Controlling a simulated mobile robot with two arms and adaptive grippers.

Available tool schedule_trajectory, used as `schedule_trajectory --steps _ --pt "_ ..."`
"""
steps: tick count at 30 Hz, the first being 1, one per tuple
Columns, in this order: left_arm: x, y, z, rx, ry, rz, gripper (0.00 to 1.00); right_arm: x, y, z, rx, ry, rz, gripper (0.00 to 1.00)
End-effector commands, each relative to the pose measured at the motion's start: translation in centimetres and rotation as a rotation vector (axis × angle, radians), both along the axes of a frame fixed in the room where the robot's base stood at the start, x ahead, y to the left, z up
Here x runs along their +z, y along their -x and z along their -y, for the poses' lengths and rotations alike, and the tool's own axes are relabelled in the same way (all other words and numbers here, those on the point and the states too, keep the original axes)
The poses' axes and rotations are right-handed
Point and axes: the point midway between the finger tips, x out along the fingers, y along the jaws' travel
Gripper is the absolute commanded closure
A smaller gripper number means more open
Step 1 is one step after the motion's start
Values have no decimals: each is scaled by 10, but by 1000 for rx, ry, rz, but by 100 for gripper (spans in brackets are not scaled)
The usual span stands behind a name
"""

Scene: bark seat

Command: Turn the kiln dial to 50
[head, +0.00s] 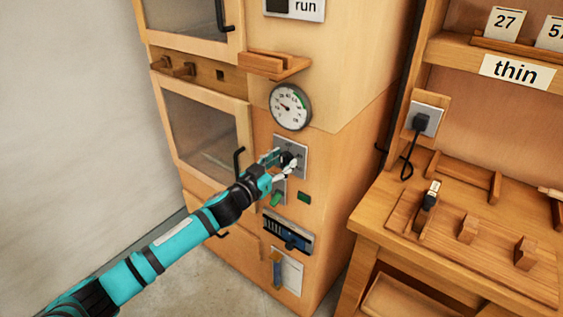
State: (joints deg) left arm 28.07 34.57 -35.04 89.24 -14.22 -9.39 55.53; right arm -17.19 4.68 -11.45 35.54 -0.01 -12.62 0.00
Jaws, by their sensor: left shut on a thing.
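The kiln (345,160) is a tall wooden cabinet in the middle of the head view. A round white gauge (290,106) with a needle and a green band sits on its front. Below the gauge is a grey plate (300,146) with a dark dial (288,159) on it. My left gripper (286,162) is shut on the dial, and its fingers cover much of it. The dial's marks are too small and too hidden to read. My right gripper is not in view.
Below the dial are a green knob (276,199), a dark blue slider panel (288,236) and a card (288,272). A small wooden shelf (274,65) juts out above the gauge. A wooden bench (400,228) with a plug and blocks stands at right.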

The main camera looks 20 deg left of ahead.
Motion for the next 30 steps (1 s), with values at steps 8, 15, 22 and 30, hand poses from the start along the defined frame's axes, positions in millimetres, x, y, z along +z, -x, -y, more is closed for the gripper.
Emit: schedule_trajectory --steps 8,15,22,30 --pt "2 0 0 1 -134 50 91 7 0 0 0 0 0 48" --pt "2 0 2 0 -336 123 91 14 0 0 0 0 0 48" --pt "0 1 2 1 -544 198 91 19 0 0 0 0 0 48" --pt "0 1 3 -1 -785 287 91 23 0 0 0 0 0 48"
